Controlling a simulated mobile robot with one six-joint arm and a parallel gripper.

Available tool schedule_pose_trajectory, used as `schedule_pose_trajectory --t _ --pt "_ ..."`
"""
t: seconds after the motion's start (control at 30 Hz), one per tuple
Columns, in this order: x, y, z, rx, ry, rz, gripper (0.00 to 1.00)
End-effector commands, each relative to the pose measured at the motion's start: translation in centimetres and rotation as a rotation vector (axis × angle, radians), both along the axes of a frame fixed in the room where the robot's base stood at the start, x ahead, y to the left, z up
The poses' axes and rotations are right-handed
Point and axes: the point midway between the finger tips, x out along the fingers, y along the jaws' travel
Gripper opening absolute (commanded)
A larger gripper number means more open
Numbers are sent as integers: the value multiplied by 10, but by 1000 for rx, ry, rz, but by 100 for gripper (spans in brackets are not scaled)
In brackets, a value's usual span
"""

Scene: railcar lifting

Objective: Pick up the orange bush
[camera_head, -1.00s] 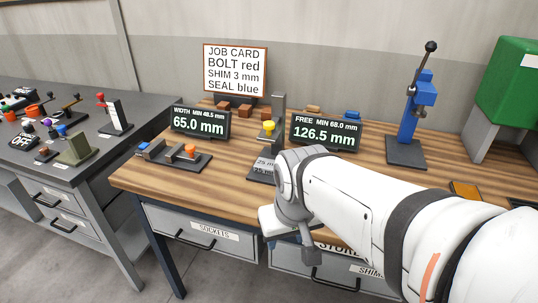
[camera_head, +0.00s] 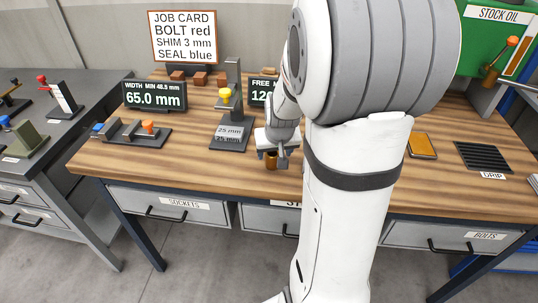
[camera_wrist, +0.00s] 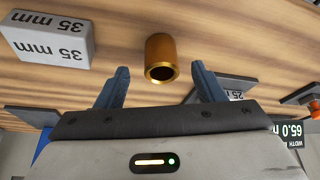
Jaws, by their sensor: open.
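The orange bush (camera_wrist: 161,58) is a short bronze-orange hollow cylinder standing on the wooden bench. In the head view the bush (camera_head: 270,162) shows just below my gripper (camera_head: 272,148), partly covered by it. In the wrist view my gripper (camera_wrist: 160,84) is open, with one blue finger on each side of the picture's middle. The bush lies ahead of the fingertips, roughly centred between them, and nothing is held. I cannot tell the exact gap between the fingertips and the bush.
A grey 35 mm block (camera_wrist: 48,38) stands beside the bush in the wrist view. The 25 mm gauge stand (camera_head: 229,132), the 65.0 mm display (camera_head: 155,95) and a slide fixture (camera_head: 132,132) stand to the left. An orange pad (camera_head: 421,146) lies right.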

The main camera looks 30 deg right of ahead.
Motion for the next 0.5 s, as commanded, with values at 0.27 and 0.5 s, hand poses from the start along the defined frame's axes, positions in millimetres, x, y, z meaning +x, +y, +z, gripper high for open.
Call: schedule_pose_trajectory --t 0.27,0.5 --pt "14 -3 -31 2 5 1 62" --pt "20 -4 -45 1 2 2 62"
